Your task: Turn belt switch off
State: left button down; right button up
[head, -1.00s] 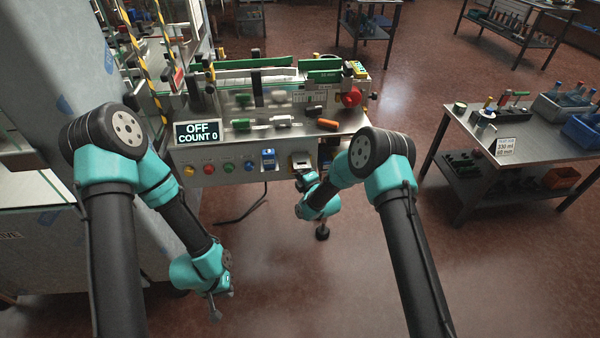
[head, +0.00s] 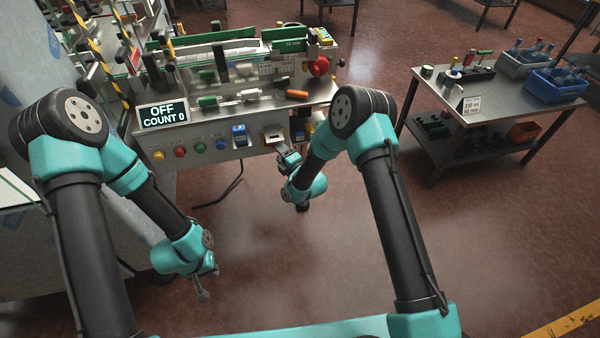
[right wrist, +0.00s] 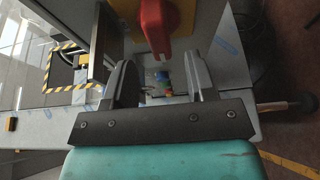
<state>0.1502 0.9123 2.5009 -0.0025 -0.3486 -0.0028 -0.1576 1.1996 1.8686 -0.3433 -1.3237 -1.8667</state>
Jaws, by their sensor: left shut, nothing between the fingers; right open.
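A red rotary knob on a yellow plate (right wrist: 155,25) shows in the right wrist view, just beyond my right fingertips; I take it for the belt switch. My right gripper (right wrist: 162,72) is open and empty, with a finger on either side below the knob. In the head view my right gripper (head: 286,152) is at the right part of the machine's front panel, and my arm partly hides the panel there. My left gripper (head: 203,296) is shut and empty, low over the floor, away from the panel.
The front panel carries several coloured buttons (head: 180,152) and a blue rocker (head: 239,135). A red emergency-type knob (head: 319,66) is at the machine's right end. The floor between is clear.

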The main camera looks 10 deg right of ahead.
jog(key=v, duration=1.2)
jog(key=s+d+f+m+g+h, duration=0.4)
jog(key=s+d+f+m+g, duration=0.45)
jog(key=m, duration=0.45)
jog(key=s+d+m+g, duration=0.3)
jog(key=s+m, duration=0.3)
jog(key=s, duration=0.2)
jog(key=s+d+f+m+g+h, duration=0.1)
jog(key=s+d+m+g, duration=0.1)
jog(key=s+m, duration=0.5)
jog(key=s+g, duration=0.1)
jog(key=s, duration=0.1)
jog(key=shift+s+d+f, duration=0.3)
jog(key=shift+d, duration=0.05)
